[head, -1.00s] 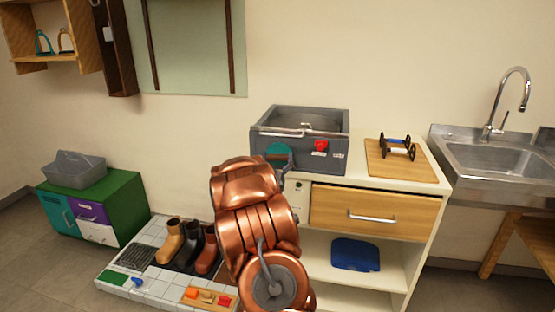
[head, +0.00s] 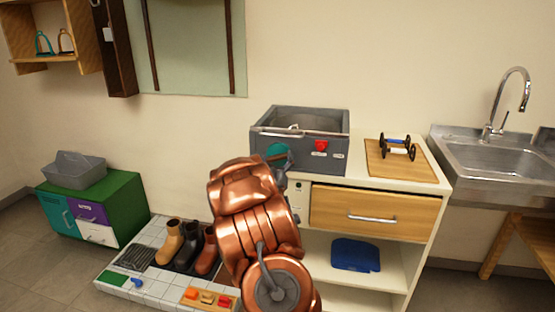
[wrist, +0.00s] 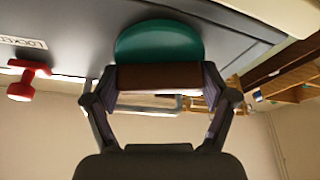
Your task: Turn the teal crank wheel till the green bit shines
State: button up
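The teal crank wheel (head: 278,153) is on the left part of the grey box's front, partly hidden by my copper arm. In the wrist view the teal wheel (wrist: 160,42) shows as a rounded disc with a brown grip bar (wrist: 160,76) in front of it. My gripper (wrist: 160,88) has its two fingers at the ends of this bar and looks shut on it. In the head view my fingers are mostly hidden. I cannot make out a lit green bit in either view.
The grey box (head: 334,158) has a red knob (head: 321,145) that also shows in the wrist view (wrist: 30,78), beside a label. Boots stand on the tiled platform (head: 165,285) at lower left.

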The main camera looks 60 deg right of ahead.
jog(key=shift+o, duration=1.4)
jog(key=v, duration=0.7)
jog(key=shift+a, duration=0.2)
jog(key=shift+f, duration=0.1)
